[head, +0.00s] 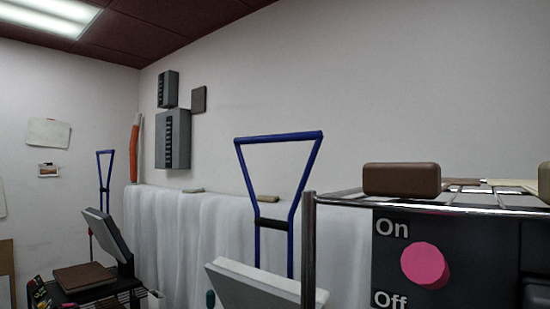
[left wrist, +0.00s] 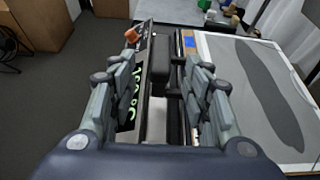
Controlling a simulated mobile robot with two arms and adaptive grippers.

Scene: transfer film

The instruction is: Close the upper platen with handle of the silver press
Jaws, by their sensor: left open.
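In the head view a light silver-grey platen (head: 268,285) stands tilted at the bottom middle. A blue handle frame (head: 278,140), wide at the top and narrowing to a dark cross piece, rises behind it. The press's lower part is out of view. In the left wrist view my left gripper (left wrist: 158,82) is open, with one finger on each side of a dark bar (left wrist: 160,60). I cannot tell whether the fingers touch it. A black panel with green digits (left wrist: 128,90) lies beside the left finger. My right gripper is in neither view.
A black unit with On/Off labels and a pink knob (head: 425,265) stands close at right, with a brown block (head: 402,179) on top. A white-draped table (head: 170,235) runs along the wall.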

